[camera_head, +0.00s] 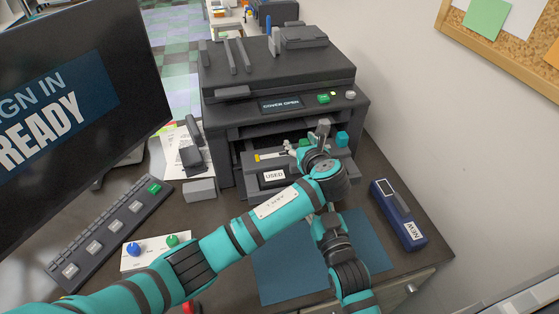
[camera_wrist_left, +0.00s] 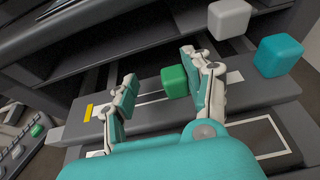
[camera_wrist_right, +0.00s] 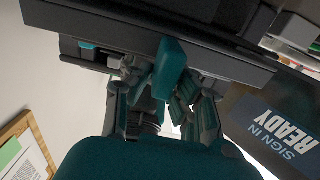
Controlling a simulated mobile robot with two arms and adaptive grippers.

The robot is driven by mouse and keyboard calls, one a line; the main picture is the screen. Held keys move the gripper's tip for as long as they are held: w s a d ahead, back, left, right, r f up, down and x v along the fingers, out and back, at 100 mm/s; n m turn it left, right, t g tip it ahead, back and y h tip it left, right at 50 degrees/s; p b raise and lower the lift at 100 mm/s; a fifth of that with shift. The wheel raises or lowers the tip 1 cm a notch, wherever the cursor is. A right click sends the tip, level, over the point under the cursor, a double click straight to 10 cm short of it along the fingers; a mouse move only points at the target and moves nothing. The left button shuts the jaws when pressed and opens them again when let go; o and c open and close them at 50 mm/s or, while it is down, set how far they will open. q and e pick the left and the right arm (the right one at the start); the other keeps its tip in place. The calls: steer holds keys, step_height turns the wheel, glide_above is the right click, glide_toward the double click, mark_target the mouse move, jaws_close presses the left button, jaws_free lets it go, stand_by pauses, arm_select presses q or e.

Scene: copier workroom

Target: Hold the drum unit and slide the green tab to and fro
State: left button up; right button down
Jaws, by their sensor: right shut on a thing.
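The drum unit (camera_head: 262,180), dark grey with a USED label, sticks out of the open copier front. Its top shows a white slot line with a yellow mark in the left wrist view (camera_wrist_left: 95,111). The green tab (camera_wrist_left: 174,81) sits on this line, near its right end. My left gripper (camera_wrist_left: 165,88) is open, its fingers either side of the tab; the right finger is close to it, with a gap on the left. My right gripper (camera_wrist_right: 165,105) is shut on a teal grip (camera_wrist_right: 170,66), apparently the drum unit's. In the head view my left arm hides it.
The copier (camera_head: 280,85) reads COVER OPEN. A teal block (camera_head: 342,138) and a grey block (camera_head: 323,128) stand right of the tab. A blue NEW unit (camera_head: 400,215) lies right of a blue mat (camera_head: 275,280). A button panel (camera_head: 110,235) and monitor (camera_head: 75,100) are left.

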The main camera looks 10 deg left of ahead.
mark_target(266, 160)
arm_select(q)
steer(key=s+a, duration=0.1)
steer(key=a, duration=0.2)
steer(key=s+a, duration=0.1)
steer(key=a, duration=0.2)
steer(key=s+a, duration=0.2)
steer(key=a, duration=0.1)
steer(key=shift+s+r, duration=0.1)
steer(key=v, duration=1.1)
steer(key=shift+s+a+r, duration=0.15)
steer(key=shift+a+r, duration=0.05)
steer(key=x, duration=0.8)
steer(key=d+x, duration=0.1)
steer(key=x, duration=0.3)
steer(key=shift+f, duration=0.1)
